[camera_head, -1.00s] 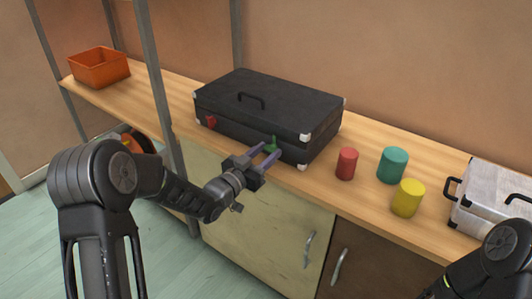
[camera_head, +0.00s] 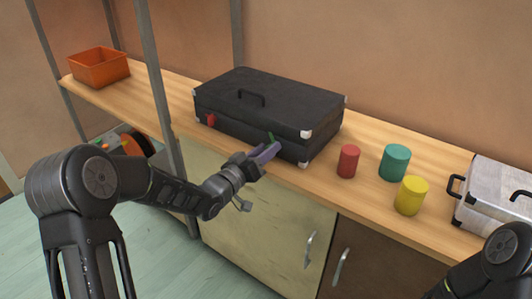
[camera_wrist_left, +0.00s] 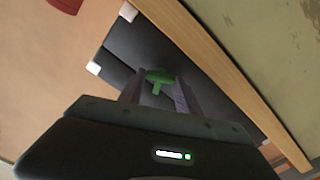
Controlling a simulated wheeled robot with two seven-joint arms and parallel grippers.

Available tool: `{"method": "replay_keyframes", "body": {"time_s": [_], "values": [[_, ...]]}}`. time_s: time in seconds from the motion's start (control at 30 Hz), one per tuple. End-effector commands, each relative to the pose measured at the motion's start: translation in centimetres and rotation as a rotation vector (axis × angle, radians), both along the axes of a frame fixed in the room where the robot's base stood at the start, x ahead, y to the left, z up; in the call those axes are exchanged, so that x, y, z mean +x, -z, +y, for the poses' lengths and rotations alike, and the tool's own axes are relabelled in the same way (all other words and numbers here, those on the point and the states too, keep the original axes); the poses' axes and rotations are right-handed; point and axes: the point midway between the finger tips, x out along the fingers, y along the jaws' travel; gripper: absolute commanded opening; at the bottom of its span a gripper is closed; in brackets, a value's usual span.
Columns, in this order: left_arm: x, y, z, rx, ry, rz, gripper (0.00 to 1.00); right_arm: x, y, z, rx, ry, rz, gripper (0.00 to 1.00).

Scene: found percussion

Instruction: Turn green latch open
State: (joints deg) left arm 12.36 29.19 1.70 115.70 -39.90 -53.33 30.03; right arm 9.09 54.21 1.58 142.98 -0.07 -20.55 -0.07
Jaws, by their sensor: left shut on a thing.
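The black case (camera_head: 270,103) lies closed on the wooden counter, with pale metal corners and a handle on its lid. The green latch (camera_head: 271,137) is on its front side toward the right. A red latch (camera_head: 211,120) is on the same side toward the left. My left gripper (camera_head: 266,150) is at the green latch and shut on it. In the left wrist view the green latch (camera_wrist_left: 158,78) shows between the two fingers, in front of the dark case (camera_wrist_left: 180,55). The fingers partly hide the latch in the head view. My right arm shows at the lower right, but its gripper is out of view.
Red (camera_head: 348,161), teal (camera_head: 394,162) and yellow (camera_head: 410,195) cylinders stand right of the case. A silver case (camera_head: 492,197) is at the far right. An orange bin (camera_head: 99,67) is at the far left. A shelf post (camera_head: 159,95) rises beside my left arm.

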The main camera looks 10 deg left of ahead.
Motion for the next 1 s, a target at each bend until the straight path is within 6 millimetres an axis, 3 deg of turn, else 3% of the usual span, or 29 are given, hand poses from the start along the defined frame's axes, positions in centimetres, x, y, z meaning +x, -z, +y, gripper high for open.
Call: {"method": "replay_keyframes", "body": {"time_s": [0.4,1.0], "values": [[0.1,0.0,0.2,-0.369,-0.002,0.147,0.00,0.0,0.2,0.0,0.000,0.000,0.000,0.36],[0.1,0.1,0.2,-0.870,-0.001,0.344,0.00,0.0,-1.3,0.0,0.000,-0.001,0.000,0.36]]}}
